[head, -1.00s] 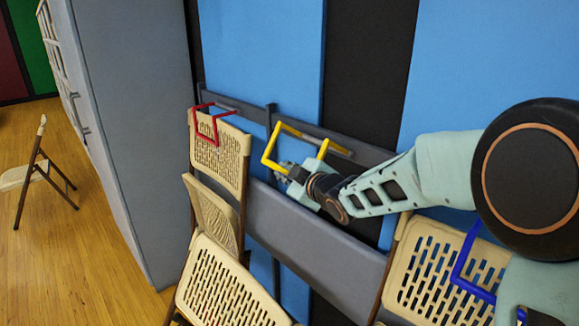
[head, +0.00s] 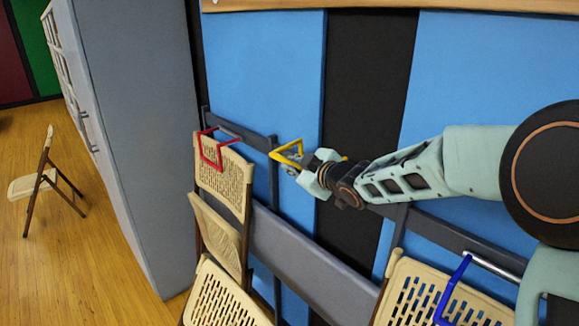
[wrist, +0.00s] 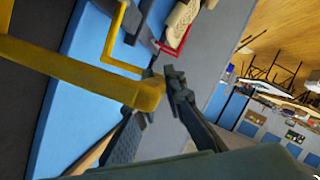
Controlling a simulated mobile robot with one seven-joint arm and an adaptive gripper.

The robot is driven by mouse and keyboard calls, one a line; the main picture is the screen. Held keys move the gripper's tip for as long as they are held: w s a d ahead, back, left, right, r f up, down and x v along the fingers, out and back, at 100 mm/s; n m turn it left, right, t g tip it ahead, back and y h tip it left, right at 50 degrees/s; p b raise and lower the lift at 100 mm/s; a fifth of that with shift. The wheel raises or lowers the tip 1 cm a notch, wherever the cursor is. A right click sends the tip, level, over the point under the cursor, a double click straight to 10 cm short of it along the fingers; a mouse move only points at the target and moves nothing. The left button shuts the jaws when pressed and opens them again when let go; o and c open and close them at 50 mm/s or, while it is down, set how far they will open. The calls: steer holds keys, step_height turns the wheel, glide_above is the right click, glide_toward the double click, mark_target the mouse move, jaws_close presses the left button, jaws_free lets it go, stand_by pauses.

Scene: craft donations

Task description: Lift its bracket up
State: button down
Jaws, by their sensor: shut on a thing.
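The yellow bracket (head: 288,147) is a bent U-shaped bar on the dark wall rail, between the red and blue brackets. It stands out from the rail and its lower edge looks raised. My gripper (head: 297,172) is at its near side, partly hiding it. In the wrist view the yellow bracket (wrist: 75,66) runs in from the left, and my gripper (wrist: 160,92) is shut on the end of a thick yellow bar. The bracket's mount on the rail is mostly hidden behind my wrist. No chair hangs under the yellow bracket.
A red bracket (head: 211,163) lies over folded tan chairs (head: 223,183) at left. A blue bracket (head: 452,287) lies over another tan chair (head: 405,290) at right. A grey cabinet (head: 135,130) stands left of the rack. One chair (head: 38,184) stands on the open wooden floor.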

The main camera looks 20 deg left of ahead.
steer(key=shift+w+d+r+m+g+p, duration=0.15)
steer(key=shift+w+d+r+m+p, duration=0.1)
steer(key=shift+w+r+p, duration=0.45)
steer(key=shift+w+d+r+m+g+p, duration=0.15)
steer(key=shift+w+d+r+m+p, duration=0.15)
steer(key=shift+p, duration=0.55)
steer(key=shift+w+r, duration=0.1)
steer(key=c, duration=2)
jaws_free()
steer(key=v, duration=1.2)
steer(key=shift+w, duration=0.1)
